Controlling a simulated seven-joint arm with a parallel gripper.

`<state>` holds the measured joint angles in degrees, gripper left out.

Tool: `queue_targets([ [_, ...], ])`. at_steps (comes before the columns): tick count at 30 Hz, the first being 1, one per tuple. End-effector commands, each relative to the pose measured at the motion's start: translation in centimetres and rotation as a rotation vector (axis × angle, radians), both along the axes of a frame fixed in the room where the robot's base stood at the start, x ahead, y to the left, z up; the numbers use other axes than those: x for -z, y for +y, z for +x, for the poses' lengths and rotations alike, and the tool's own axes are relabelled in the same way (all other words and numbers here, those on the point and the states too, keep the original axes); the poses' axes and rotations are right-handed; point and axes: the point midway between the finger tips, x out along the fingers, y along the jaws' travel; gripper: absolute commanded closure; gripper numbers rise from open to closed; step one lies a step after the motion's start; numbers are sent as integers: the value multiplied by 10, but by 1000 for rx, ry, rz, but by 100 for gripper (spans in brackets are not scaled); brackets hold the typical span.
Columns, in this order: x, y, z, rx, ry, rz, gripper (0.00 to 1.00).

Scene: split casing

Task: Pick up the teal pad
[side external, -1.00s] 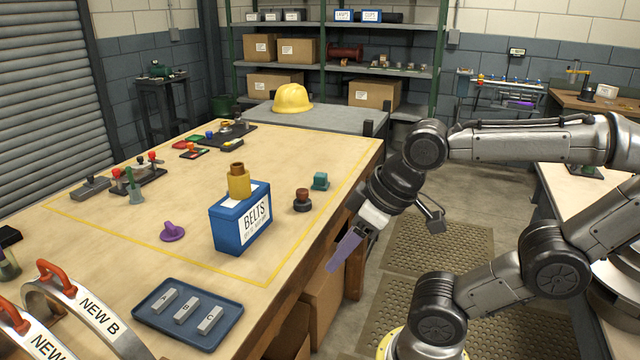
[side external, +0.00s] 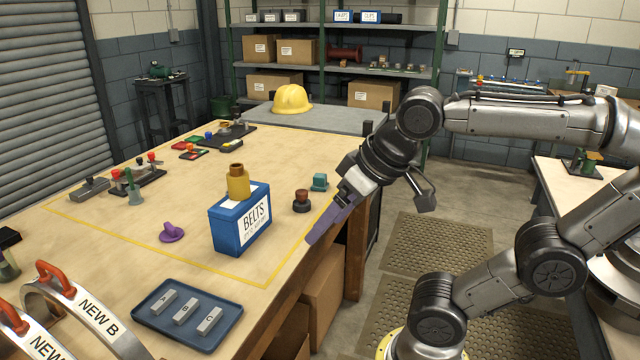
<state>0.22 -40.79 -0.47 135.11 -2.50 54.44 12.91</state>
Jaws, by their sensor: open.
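The teal pad (side external: 320,182) is a small teal block on the wooden table (side external: 120,240), near its right edge and behind a dark brown knob-like part (side external: 302,201). My gripper (side external: 312,238) has purple fingers pointing down and to the left. It appears in front of the pad, around the table's right edge, apart from the pad and empty. The fingers overlap in this view, so the gap between them is hidden.
A blue BELTS box (side external: 240,222) with a yellow part (side external: 238,182) on top stands left of my gripper. A purple part (side external: 171,232), a blue tray (side external: 188,335) with labelled blocks and several small fixtures also occupy the table.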

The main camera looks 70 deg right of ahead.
Motion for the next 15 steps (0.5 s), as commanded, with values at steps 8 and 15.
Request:
queue_targets([
  [8, -75, -46, 84, 309, -36, 46, 15],
  [15, -105, -124, 166, 610, -40, 67, 15],
])
